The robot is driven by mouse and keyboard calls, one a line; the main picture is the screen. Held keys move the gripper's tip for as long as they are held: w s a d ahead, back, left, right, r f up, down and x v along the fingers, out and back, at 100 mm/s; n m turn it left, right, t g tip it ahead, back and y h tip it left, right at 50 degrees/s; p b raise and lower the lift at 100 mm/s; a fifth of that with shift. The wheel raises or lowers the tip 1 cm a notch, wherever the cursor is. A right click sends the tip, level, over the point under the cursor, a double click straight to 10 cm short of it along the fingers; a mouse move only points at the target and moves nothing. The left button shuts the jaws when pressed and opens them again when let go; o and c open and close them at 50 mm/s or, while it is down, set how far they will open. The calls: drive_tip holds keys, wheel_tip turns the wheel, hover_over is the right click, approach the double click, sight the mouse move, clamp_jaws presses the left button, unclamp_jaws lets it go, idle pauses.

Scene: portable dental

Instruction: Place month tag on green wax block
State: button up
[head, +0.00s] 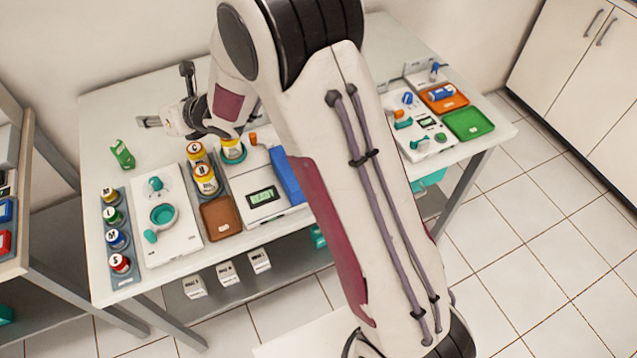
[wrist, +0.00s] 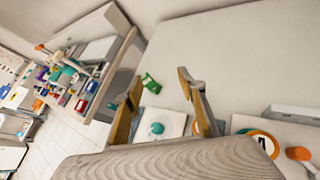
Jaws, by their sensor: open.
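A small green block-shaped piece (head: 122,154), which may be the green wax block, is on the left part of the white table in the head view. It also shows in the wrist view (wrist: 151,84), between and beyond my fingers. My gripper (head: 150,122) is above the table's back left part, open and pointing left. The wrist view shows its two fingers spread with nothing between the tips (wrist: 160,80). The gripper is apart from the green piece. I cannot make out a month tag in either view.
A rack of several small jars (head: 114,219) and a white unit with a teal bowl (head: 165,215) stand at front left. A green tray (head: 468,124) lies at far right. Bare table surrounds the green piece.

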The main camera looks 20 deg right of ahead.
drive_tip(key=s+d+r+m+h, duration=0.3)
drive_tip(key=s+d+r+m, duration=0.45)
drive_tip(key=d+m, duration=0.3)
drive_tip(key=s+d+r+m+h, duration=0.4)
drive_tip(key=s+d+r+m, duration=0.2)
drive_tip(key=s+d+m, duration=0.4)
drive_tip(key=s+d+f+m+g, duration=0.1)
drive_tip(key=s+m+g, duration=0.3)
drive_tip(key=s+m, duration=1.5)
drive_tip(key=s, duration=0.5)
drive_tip(key=shift+s+d+g, duration=0.15)
drive_tip(key=shift+d+g, duration=0.25)
